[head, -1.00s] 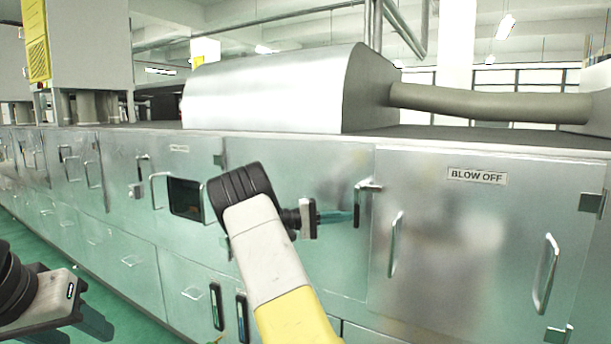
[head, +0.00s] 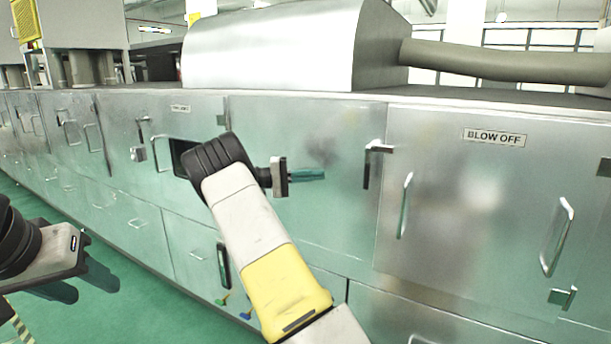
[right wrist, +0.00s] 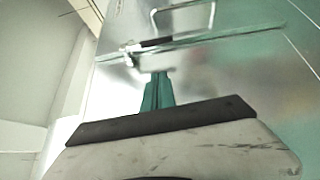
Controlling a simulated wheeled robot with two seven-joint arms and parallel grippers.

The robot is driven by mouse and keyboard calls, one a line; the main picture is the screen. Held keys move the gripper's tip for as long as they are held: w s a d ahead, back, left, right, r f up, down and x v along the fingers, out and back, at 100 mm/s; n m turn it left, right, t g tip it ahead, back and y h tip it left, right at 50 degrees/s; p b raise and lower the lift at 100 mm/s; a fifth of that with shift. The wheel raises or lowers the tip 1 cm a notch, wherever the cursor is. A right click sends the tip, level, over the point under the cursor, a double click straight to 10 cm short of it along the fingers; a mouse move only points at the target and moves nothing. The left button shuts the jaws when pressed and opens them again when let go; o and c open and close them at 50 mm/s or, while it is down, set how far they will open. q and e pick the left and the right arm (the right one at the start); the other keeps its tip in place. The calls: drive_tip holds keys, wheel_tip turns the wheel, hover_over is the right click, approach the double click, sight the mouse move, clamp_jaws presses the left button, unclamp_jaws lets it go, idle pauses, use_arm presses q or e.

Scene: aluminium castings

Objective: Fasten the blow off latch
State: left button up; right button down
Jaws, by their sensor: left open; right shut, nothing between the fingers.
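The blow off door (head: 470,220) is the steel panel with the "BLOW OFF" label (head: 495,138), and it looks closed. Its latch (head: 378,149) sits at the door's upper left edge, a short metal bar with a dark upright piece below its left end. My right gripper (head: 322,174) is shut and empty, its teal fingers to the left of the latch with a visible gap. In the right wrist view, the shut fingers (right wrist: 157,92) point towards the latch (right wrist: 150,45). My left gripper (head: 95,285) is open and empty at the lower left, away from the cabinets.
Two bar handles, a left one (head: 404,206) and a right one (head: 557,237), stand out from the blow off door. A hinge (head: 562,298) is at its lower right. More cabinet doors run leftward. Green floor (head: 130,315) is open at lower left.

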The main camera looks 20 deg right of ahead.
drive_tip(key=shift+v, duration=1.1)
drive_tip(key=s+d+f+n+t+y, duration=0.2)
drive_tip(key=s+y, duration=0.7)
drive_tip(key=s, duration=0.3)
drive_tip(key=s+a+r+n+t+y, duration=0.2)
drive_tip(key=s+a+t+y, duration=0.7)
drive_tip(key=s+a, duration=1.2)
drive_tip(key=shift+r+t+y, duration=0.4)
drive_tip(key=shift+r+y, duration=0.25)
drive_tip(key=shift+y, duration=0.15)
